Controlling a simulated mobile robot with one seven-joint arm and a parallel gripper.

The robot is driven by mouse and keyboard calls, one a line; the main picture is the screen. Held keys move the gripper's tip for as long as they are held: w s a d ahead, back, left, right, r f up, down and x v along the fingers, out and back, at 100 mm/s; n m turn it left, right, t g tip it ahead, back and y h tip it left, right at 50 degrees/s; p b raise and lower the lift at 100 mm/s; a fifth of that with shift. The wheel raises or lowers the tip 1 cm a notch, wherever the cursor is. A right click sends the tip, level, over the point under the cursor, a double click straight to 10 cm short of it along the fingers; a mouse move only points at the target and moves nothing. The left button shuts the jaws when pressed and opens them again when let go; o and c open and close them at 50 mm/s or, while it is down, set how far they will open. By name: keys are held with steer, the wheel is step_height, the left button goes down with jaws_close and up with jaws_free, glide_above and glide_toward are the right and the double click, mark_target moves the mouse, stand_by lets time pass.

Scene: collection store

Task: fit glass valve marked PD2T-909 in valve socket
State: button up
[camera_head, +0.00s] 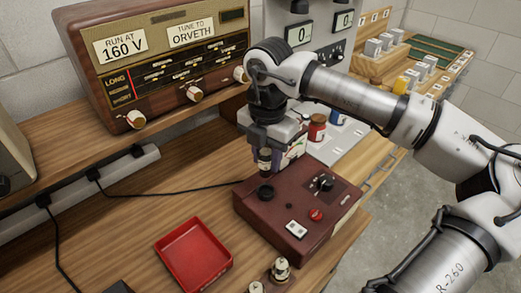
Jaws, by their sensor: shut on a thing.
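The maroon tester box (283,218) stands on the wooden bench, with a round black valve socket (265,193) near its back left corner. My gripper (265,152) points down over that corner and is shut on a small valve (265,163) with a dark lower end. The valve looks roughly upright and just above the socket, with a small gap between them. The jaws hide its upper part, and no marking on it is readable. The box top also bears a black knob (325,182), a red button (316,215) and a white switch (296,229).
An empty red tray (194,254) lies left of the box. Small silvery parts (281,270) stand at the front edge. An old radio (160,60) stands on the shelf behind. Jars (317,128) stand behind my gripper. A black cable (150,193) crosses the bench.

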mark_target(267, 175)
steer(key=shift+f+b, duration=1.3)
steer(key=shift+f, duration=1.55)
steer(key=shift+b, duration=0.75)
steer(key=shift+f+b, duration=0.65)
steer(key=shift+b, duration=0.05)
steer(key=o, duration=0.7)
steer(key=shift+r, duration=0.1)
steer(key=shift+r+p, duration=2.75)
steer(key=shift+r, duration=2.7)
steer(key=shift+s+d+f, duration=0.1)
